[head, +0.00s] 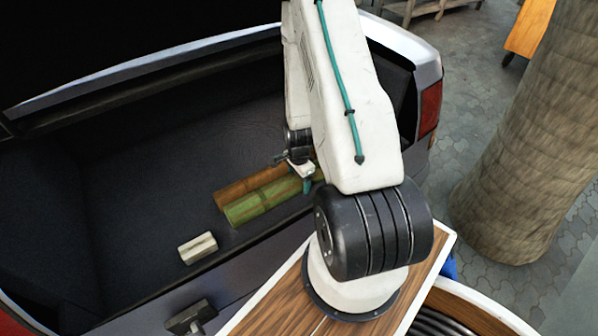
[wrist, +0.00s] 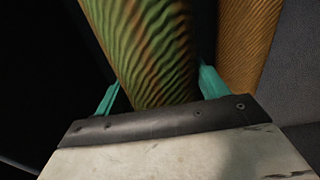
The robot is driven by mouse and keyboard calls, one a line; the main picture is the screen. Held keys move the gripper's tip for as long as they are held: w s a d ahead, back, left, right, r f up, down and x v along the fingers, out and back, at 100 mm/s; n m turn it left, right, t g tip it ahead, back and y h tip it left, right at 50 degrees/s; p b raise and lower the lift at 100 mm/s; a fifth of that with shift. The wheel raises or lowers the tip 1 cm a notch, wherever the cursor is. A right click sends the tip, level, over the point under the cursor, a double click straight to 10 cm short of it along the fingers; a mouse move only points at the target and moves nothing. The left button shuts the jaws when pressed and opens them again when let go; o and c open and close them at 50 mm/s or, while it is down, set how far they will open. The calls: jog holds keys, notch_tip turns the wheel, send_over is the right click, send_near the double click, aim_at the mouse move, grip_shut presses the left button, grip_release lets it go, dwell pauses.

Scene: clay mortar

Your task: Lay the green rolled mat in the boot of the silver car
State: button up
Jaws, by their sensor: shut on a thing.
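The silver car (head: 406,42) has its boot (head: 130,190) open, with a dark lined floor. The green rolled mat (head: 258,202) is inside the boot, near the sill, beside a brown roll (head: 240,186). My gripper (head: 306,184) is at the mat's right end, partly hidden by my arm. In the wrist view, the teal fingers of my gripper (wrist: 160,90) stand on either side of the green mat (wrist: 150,45) and are shut on it. The brown roll (wrist: 245,40) is just to the right. I cannot tell if the mat touches the boot floor.
The boot floor further back and left is clear. A thick trunk (head: 525,130) stands on the paving at the right. An orange wooden thing (head: 530,25) is behind.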

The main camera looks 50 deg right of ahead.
jog(key=shift+f, duration=3.25)
jog(key=o, duration=1.5)
notch_tip(320, 180, up, 8)
jog(key=shift+f, duration=0.1)
